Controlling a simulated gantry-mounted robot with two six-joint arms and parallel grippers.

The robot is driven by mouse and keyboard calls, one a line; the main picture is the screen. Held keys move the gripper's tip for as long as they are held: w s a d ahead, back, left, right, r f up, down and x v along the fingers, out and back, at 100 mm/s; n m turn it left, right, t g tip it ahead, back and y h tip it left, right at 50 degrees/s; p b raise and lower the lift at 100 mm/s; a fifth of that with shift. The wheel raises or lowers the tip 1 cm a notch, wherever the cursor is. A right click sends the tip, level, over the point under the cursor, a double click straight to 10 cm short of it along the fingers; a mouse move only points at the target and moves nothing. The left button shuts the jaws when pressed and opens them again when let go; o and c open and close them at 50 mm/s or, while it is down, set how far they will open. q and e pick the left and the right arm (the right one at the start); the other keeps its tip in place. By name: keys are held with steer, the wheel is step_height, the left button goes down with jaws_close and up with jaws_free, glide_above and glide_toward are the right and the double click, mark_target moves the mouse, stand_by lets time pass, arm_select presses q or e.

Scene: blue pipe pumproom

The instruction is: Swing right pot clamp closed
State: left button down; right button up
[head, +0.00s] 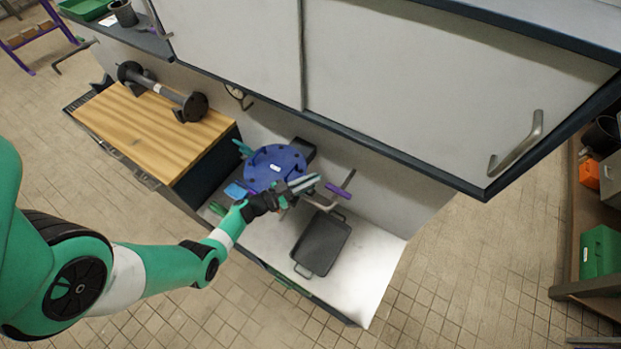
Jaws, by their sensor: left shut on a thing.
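The pot with a round blue lid (268,163) stands on the white lower counter (362,284). The right pot clamp (340,189) shows as a purple-handled bar on the lid's right side, sticking outward. My left gripper (304,184) reaches in from the left past the lid's front and is shut on part of this clamp. The fingers hide the exact grip and the clamp's inner end. My right gripper is not in view.
A dark tray (321,244) lies on the counter in front of the clamp. Teal handles (242,147) show at the lid's left. A wooden-topped bench (150,130) with a dark pipe piece stands left. The white cabinet (420,80) overhangs behind. The counter's front right is clear.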

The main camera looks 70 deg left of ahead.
arm_select(q)
steer(key=shift+r+h, duration=0.25)
steer(key=shift+h, duration=0.05)
steer(key=c, duration=0.9)
jaws_free()
steer(key=shift+f, duration=0.15)
steer(key=s+d+p, duration=0.1)
steer(key=s, duration=1)
steer(key=shift+s+p, duration=0.35)
steer(key=shift+c, duration=0.3)
